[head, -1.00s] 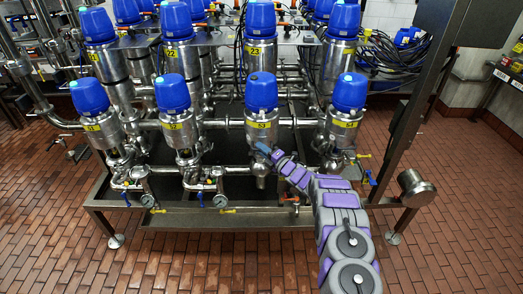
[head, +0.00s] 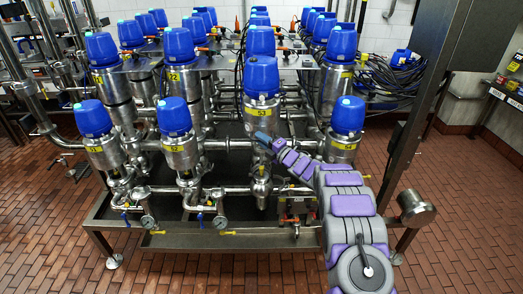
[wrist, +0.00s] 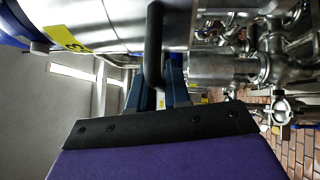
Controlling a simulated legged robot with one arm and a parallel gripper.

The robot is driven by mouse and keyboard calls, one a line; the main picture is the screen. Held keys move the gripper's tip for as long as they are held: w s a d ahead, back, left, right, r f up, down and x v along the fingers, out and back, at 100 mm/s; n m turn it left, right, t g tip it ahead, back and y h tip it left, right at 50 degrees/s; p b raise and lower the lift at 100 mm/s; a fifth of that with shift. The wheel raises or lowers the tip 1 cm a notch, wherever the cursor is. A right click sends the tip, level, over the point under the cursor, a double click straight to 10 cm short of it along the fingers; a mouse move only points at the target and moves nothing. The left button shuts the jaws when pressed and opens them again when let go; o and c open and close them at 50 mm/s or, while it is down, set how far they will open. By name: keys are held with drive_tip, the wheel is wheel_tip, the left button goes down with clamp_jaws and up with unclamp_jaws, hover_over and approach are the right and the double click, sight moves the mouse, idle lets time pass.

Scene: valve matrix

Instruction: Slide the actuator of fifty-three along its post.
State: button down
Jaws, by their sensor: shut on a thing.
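Actuator fifty-three (head: 262,84) has a blue cap on a steel body with a yellow label. It stands upright in the front row, higher than its front-row neighbours. In the wrist view its steel body (wrist: 125,22) lies across the top, with the yellow label (wrist: 68,38) and a bit of blue cap at upper left. My gripper (head: 263,138) reaches to its lower body from the right. In the wrist view my gripper (wrist: 159,80) is shut on a black handle (wrist: 154,45) beside the steel body. The post is mostly hidden by my gripper and arm.
Actuators fifty-one (head: 95,130) and fifty-two (head: 176,130) stand to the left, fifty-four (head: 347,128) close on the right. Pipes and a gauge (head: 220,222) lie below. A steel upright (head: 425,110) stands right of my arm. The brick floor in front is clear.

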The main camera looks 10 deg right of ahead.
drive_tip(key=shift+r, duration=0.45)
drive_tip(key=c, duration=1.2)
unclamp_jaws()
drive_tip(key=shift+d, duration=0.1)
drive_tip(key=p+v, duration=0.1)
drive_tip(key=v, duration=1.6)
drive_tip(key=shift+p, duration=0.35)
drive_tip(key=shift+s, duration=0.1)
